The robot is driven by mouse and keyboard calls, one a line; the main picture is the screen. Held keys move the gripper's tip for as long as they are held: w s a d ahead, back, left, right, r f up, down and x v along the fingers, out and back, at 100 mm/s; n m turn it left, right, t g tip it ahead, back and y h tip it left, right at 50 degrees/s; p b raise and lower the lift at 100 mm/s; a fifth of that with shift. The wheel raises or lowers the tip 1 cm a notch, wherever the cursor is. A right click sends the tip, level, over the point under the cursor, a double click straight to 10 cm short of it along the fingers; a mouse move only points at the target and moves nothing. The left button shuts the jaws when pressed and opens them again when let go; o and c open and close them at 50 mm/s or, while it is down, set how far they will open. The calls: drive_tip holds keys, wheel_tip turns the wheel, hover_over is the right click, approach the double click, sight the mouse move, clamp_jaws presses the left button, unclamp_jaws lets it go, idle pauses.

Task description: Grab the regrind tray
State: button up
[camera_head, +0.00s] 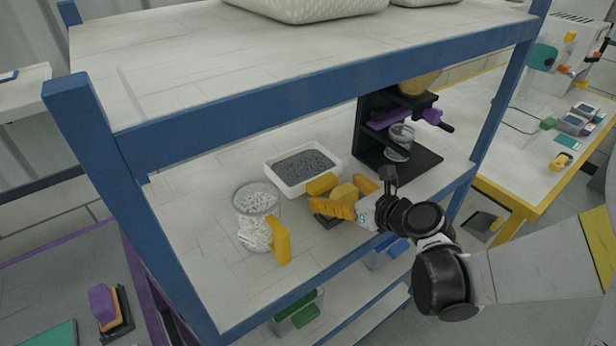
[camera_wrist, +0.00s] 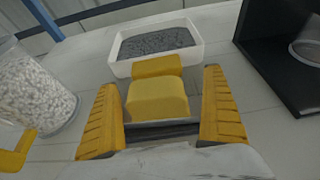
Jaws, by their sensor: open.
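The regrind tray, a white tray (camera_head: 274,177) filled with grey granules, sits on the shelf. It shows at the top of the wrist view (camera_wrist: 118,66). A yellow handle (camera_wrist: 157,66) stands at its near side, also in the head view (camera_head: 321,184). My gripper (camera_head: 345,192) is open and points at the tray's handle side. In the wrist view its ridged yellow fingers (camera_wrist: 160,85) stand apart on either side of a paler yellow block (camera_wrist: 157,98). I cannot tell whether this block joins the handle. No finger visibly touches it.
A clear jug (camera_head: 257,205) of white pellets with a yellow handle stands left of the tray. A black stand (camera_head: 370,135) with a clear cup is at the right. Blue shelf beams (camera_head: 330,88) run above and in front.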

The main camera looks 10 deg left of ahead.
sight(327, 188)
drive_tip(key=b+x, duration=0.1)
drive_tip(key=x, duration=0.3)
drive_tip(key=shift+s+a, duration=0.15)
drive_tip(key=c, duration=1.5)
drive_tip(key=shift+r, duration=0.1)
